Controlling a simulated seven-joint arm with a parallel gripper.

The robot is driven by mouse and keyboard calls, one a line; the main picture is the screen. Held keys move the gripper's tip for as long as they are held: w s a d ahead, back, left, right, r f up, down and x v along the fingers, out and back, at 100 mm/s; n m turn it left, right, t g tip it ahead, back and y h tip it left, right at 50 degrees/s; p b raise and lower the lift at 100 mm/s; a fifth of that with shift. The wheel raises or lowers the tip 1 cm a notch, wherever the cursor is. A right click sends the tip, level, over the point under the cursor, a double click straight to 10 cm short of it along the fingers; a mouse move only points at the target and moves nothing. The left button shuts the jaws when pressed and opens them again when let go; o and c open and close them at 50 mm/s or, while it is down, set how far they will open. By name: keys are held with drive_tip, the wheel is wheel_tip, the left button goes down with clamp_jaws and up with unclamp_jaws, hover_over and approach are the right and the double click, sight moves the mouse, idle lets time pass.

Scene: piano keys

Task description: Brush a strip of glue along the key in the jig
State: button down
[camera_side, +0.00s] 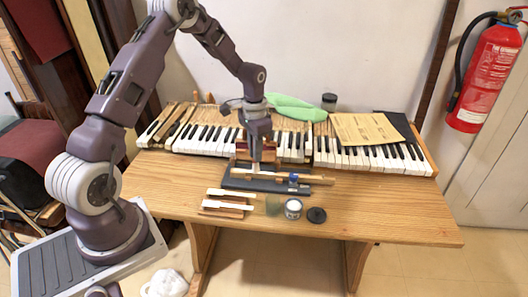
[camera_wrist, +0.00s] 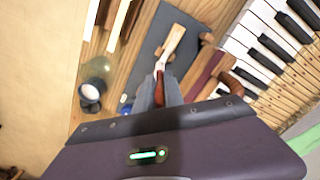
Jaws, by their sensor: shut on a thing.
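My gripper (camera_side: 257,143) is shut on a slim brush with a reddish-brown handle (camera_wrist: 159,87) and points down over the jig. The jig is a dark grey board (camera_side: 240,184) on the table; it also shows in the wrist view (camera_wrist: 153,42). A pale wooden key (camera_side: 315,179) lies along it; its near stretch shows in the wrist view (camera_wrist: 172,42). The brush tip is at or just above the key; contact cannot be told. A small blue part (camera_side: 293,177) sits towards the jig's right end. An open glue jar (camera_side: 293,209) stands in front of the jig.
A dark lid (camera_side: 317,215) and a greenish glass item (camera_side: 273,206) flank the jar. Loose keys (camera_side: 226,205) lie front left. The keyboard (camera_side: 205,138) runs behind, with a paper sheet (camera_side: 365,129) and green cloth (camera_side: 298,107). The table's right side (camera_side: 400,205) is clear.

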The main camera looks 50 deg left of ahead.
drive_tip(key=shift+s+a, duration=2.7)
drive_tip(key=shift+s, duration=0.05)
drive_tip(key=shift+a+r, duration=0.1)
drive_tip(key=shift+r, duration=0.1)
wheel_tip(320, 180, up, 8)
drive_tip(key=shift+f, duration=0.3)
